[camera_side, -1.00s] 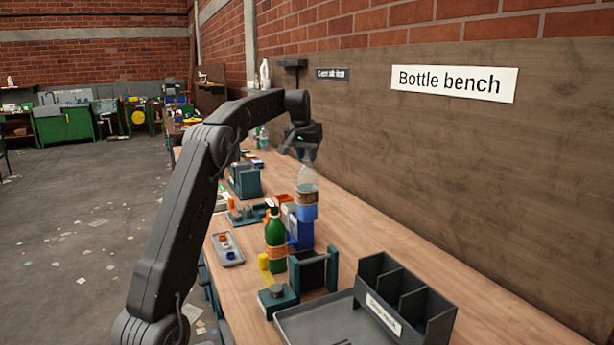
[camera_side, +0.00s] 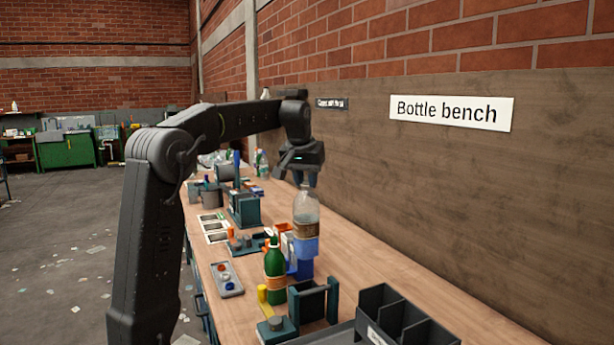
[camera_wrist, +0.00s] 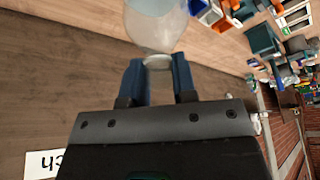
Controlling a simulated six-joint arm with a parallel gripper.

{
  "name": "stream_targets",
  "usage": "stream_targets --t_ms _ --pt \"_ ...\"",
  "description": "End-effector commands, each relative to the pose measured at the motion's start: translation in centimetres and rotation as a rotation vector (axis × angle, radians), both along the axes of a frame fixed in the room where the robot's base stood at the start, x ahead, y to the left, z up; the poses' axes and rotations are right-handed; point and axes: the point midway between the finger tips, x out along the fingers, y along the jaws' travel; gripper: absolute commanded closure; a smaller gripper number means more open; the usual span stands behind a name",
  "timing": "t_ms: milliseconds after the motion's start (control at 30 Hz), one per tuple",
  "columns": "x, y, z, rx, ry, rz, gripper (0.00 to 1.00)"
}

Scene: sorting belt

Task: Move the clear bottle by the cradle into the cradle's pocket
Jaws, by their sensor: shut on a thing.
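The clear bottle (camera_side: 306,207) has a brown band and stands upright in the side view, with blue below the band. My gripper (camera_side: 304,180) is above it, pointing down. In the wrist view my gripper (camera_wrist: 158,68) has its two blue fingers on either side of the bottle's narrow neck (camera_wrist: 158,61), shut on it. The bottle's body (camera_wrist: 156,22) runs off the top edge there. A dark teal holder (camera_side: 332,298) with two upright sides, which looks like the cradle, is nearer the camera. I cannot tell whether the bottle's base touches anything.
A green bottle (camera_side: 275,278) with an orange label stands left of the clear bottle. A yellow item (camera_side: 263,295) and a small grey tray (camera_side: 227,280) are at left. A dark divided bin (camera_side: 400,316) is at front right.

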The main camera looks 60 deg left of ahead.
Motion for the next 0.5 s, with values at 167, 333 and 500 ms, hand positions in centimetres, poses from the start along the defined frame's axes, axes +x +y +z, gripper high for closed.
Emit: stream_targets --t_ms 167,333,500 --pt "0.0 0.0 -1.8 -0.001 0.001 0.0 1.0" --pt "0.0 0.0 -3.8 -0.001 0.001 0.0 1.0" --pt "0.0 0.0 -5.7 -0.001 0.001 0.0 1.0"
